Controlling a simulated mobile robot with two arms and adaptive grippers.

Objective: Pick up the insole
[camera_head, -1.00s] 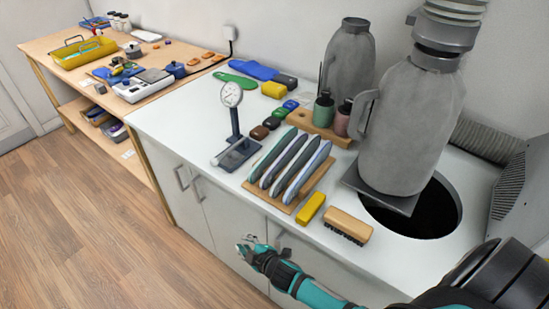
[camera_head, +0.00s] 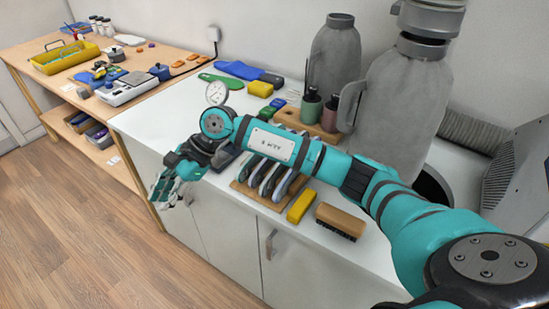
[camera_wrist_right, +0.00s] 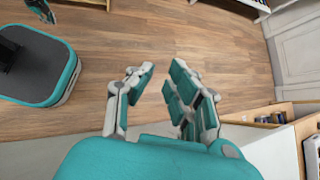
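My right gripper (camera_head: 163,190) hangs in front of the white counter's front edge, left of the rack, over the floor. In the right wrist view its fingers (camera_wrist_right: 160,78) are apart, with nothing between them. In the head view a green insole-like piece (camera_head: 222,81) and a blue one (camera_head: 240,69) lie flat at the back of the counter. Several long grey and bluish pieces stand side by side in a wooden rack (camera_head: 250,193), partly hidden by my right forearm. I cannot tell which piece is the insole. A teal and dark part (camera_wrist_right: 40,10), perhaps my left gripper, shows at the right wrist view's top left.
A dial gauge (camera_head: 216,93) stands behind my right wrist. A yellow block (camera_head: 301,206) and a brush (camera_head: 341,220) lie near the counter's front edge. A wooden workbench (camera_head: 30,85) stands at the left; the floor is clear.

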